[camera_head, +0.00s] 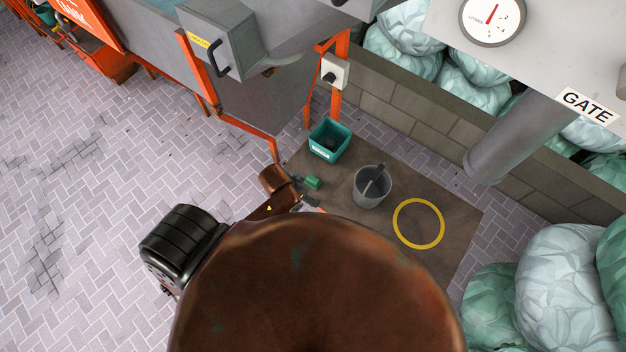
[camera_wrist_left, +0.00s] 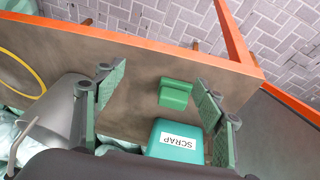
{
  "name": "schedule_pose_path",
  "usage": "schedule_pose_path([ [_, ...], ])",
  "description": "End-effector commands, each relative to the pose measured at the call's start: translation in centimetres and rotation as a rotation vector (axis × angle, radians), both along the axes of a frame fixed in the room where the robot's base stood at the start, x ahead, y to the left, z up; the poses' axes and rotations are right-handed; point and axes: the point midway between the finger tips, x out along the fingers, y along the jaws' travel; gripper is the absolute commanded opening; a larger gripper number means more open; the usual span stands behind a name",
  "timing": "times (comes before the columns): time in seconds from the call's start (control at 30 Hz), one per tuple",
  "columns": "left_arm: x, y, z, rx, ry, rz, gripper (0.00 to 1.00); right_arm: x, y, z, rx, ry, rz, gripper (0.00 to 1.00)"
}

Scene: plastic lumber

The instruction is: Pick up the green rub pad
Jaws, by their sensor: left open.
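The green rub pad (camera_head: 313,183) is a small green block on the brown work surface, beside the grey bucket. It also shows in the left wrist view (camera_wrist_left: 175,92), lying between the lines of my two fingers and nearer the right-hand one. My left gripper (camera_wrist_left: 161,77) is open, with its two padded fingers spread wide and nothing between them. The pad appears beyond the fingertips, apart from them. In the head view my own brown arm and body hide most of the left gripper. My right gripper is not in view.
A teal bin (camera_head: 329,141) marked SCRAP in the wrist view (camera_wrist_left: 157,150) stands near the pad. A grey bucket (camera_head: 371,190) with a handled tool inside stands to its right. A yellow ring (camera_head: 441,236) marks bare surface. Orange machine legs (camera_head: 262,139) border the left.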

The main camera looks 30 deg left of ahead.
Motion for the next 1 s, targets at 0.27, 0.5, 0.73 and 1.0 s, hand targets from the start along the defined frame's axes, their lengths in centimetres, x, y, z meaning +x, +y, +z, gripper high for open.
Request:
schedule_pose_path([
  [0.27,4.0,-4.7,1.4,-0.048,0.046,-0.101,0.64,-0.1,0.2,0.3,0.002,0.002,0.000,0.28],
  [0.5,6.9,-4.3,1.8,0.011,0.185,-0.110,0.64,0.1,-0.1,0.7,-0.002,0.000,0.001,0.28],
  [0.73,8.5,0.9,2.7,0.113,0.307,0.019,0.64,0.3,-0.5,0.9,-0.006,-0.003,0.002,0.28],
  [1.0,8.9,2.8,1.8,0.142,0.342,0.078,0.64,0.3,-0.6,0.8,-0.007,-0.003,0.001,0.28],
])
